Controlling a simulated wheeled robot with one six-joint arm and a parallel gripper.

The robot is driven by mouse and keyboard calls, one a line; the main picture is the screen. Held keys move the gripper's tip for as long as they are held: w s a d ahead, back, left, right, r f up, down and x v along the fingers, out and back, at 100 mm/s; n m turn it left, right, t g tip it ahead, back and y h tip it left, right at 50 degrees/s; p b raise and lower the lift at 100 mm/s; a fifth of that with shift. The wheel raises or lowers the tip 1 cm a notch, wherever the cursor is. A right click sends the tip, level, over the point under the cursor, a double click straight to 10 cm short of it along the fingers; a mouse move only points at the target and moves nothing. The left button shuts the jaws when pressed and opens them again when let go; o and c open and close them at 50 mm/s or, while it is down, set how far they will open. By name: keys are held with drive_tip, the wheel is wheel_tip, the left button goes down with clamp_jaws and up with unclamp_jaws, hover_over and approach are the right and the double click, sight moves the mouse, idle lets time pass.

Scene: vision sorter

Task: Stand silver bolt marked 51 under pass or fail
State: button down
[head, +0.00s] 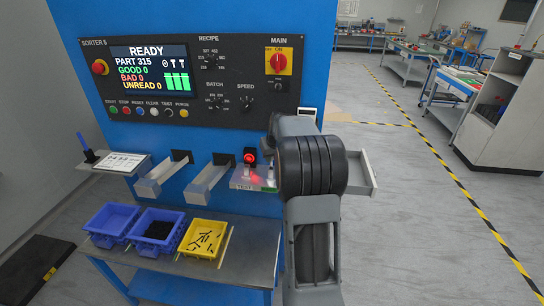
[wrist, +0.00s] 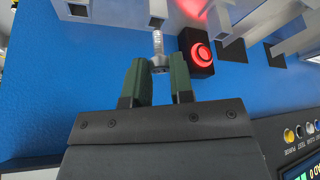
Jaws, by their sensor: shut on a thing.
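A silver bolt (wrist: 157,48) shows in the wrist view between the green-padded fingertips of my gripper (wrist: 160,82). My gripper is shut on it at the head end, and the threaded shank points away from the jaws. No number can be read on the bolt. In the head view my arm hides the gripper. A small shelf marked TEST (head: 242,187) sticks out of the blue machine just left of my arm, with a red glow and a green patch on it. Pass or fail labels cannot be read.
Two grey chutes (head: 160,178) (head: 208,178) stick out to the left. Below, blue bins (head: 112,218) and a yellow bin (head: 203,238) stand on a bench. The display reads READY.

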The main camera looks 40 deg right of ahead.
drive_tip(key=shift+f+b, duration=1.45)
drive_tip(key=shift+f, duration=0.25)
idle(0.3)
drive_tip(key=c, duration=0.5)
unclamp_jaws()
drive_tip(key=shift+r, duration=0.15)
drive_tip(key=shift+r+p, duration=2.75)
drive_tip(key=shift+r, duration=1.15)
